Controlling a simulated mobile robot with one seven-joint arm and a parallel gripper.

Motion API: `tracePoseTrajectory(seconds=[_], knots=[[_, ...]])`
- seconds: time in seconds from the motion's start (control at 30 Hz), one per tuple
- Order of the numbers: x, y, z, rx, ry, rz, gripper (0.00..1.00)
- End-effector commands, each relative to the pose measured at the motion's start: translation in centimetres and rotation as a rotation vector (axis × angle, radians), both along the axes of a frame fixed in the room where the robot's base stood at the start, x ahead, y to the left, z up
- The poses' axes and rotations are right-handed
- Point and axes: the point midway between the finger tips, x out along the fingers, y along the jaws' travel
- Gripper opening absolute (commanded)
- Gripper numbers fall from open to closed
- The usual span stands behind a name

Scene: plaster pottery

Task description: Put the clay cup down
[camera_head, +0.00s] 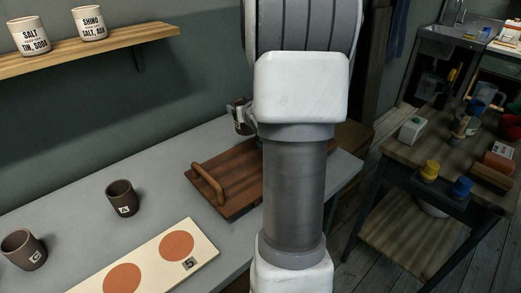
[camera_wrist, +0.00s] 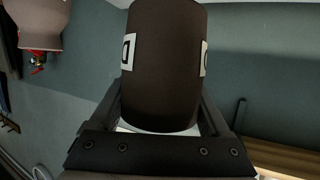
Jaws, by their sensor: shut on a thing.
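A dark brown clay cup (camera_wrist: 160,60) with white labels marked D fills the middle of the wrist view. My gripper (camera_wrist: 161,108) is shut on it, one finger at each side. In the head view the held cup (camera_head: 240,118) shows in part beside my arm, near the far edge of the grey table (camera_head: 70,210). My arm hides most of the gripper there. I cannot tell the cup's height above the table. Two similar dark cups stand upright on the table: one marked A (camera_head: 122,198) and one at the far left (camera_head: 24,249).
A wooden tray (camera_head: 222,202) with a handle lies on the table, partly behind my arm. A cream board (camera_head: 150,262) with orange discs and a 5 label lies in front. A wall shelf (camera_head: 90,50) bears two labelled white pots. A cluttered workbench (camera_head: 440,150) stands at right.

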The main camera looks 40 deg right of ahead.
Motion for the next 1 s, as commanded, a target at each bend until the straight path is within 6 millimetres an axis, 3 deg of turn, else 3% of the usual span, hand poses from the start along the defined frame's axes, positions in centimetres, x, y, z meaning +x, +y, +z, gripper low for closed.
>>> tracePoseTrajectory(seconds=[0.03,0.2,0.43,0.6,1.0], knots=[[-0.1,0.0,-1.5,0.004,0.004,-0.001,0.09],[-0.1,0.0,-4.5,0.003,0.004,0.0,0.09],[0.0,0.0,-6.3,0.001,0.003,0.0,0.09],[0.0,0.0,-8.7,0.001,0.003,0.0,0.09],[0.0,0.0,-9.5,-0.002,0.001,0.0,0.09]])
